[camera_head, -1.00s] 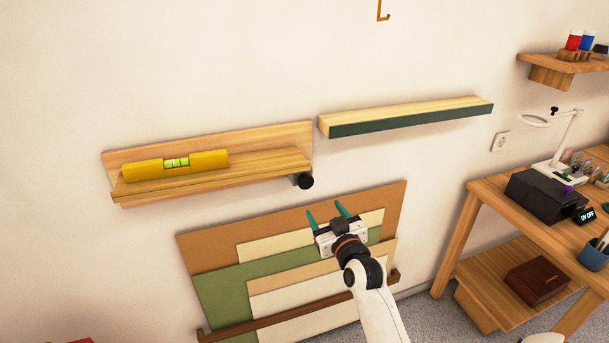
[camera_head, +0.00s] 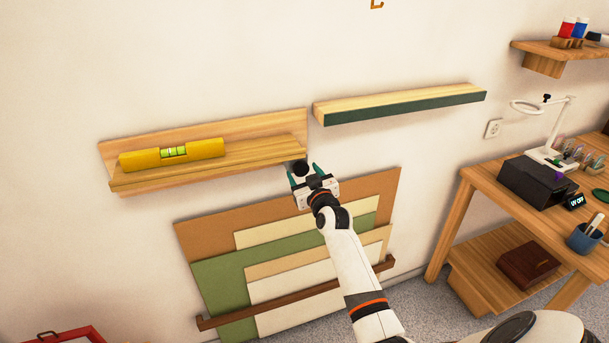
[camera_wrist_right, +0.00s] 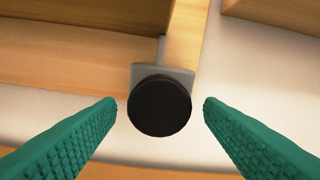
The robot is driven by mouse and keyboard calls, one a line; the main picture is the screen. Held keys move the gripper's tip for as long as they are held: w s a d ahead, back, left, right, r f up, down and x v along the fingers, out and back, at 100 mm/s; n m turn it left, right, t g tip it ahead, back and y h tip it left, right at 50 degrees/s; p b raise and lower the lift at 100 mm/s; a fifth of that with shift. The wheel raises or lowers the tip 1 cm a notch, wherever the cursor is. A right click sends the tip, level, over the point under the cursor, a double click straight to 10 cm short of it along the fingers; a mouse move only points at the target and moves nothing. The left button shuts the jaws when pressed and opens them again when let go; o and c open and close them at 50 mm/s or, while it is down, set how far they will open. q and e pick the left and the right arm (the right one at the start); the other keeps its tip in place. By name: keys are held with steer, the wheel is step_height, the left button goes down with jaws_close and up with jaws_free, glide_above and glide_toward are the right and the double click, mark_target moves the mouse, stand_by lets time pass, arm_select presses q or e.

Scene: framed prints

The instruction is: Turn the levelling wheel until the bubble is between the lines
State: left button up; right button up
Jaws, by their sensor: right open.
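A yellow spirit level (camera_head: 172,154) lies on a wooden wall shelf (camera_head: 240,163). Its green vial (camera_head: 174,152) shows in the head view, but the bubble is too small to place against the lines. The levelling wheel (camera_head: 300,167) is a black round knob on a grey bracket at the shelf's right end; it also shows in the right wrist view (camera_wrist_right: 160,105). My right gripper (camera_head: 304,172) is open at the wheel. In the right wrist view its green fingers stand left and right of the wheel, with a gap on each side. My left gripper is out of view.
A second shelf (camera_head: 400,106) with a dark green front edge is to the right. Several boards (camera_head: 215,275) lean on the wall below, behind a brown rail (camera_head: 300,296). A wooden workbench (camera_head: 480,185) with a black box (camera_head: 537,181) stands at the right.

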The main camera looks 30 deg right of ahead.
steer(key=c, duration=1)
steer(key=shift+o, duration=0.2)
steer(key=m+p, duration=0.1)
steer(key=m, duration=0.4)
steer(key=shift+a+r, duration=0.1)
steer(key=m+p, duration=0.1)
steer(key=m, duration=0.4)
steer(key=shift+a+m, duration=0.1)
steer(key=shift+m, duration=0.2)
steer(key=o, duration=1)
steer(key=shift+c, duration=0.2)
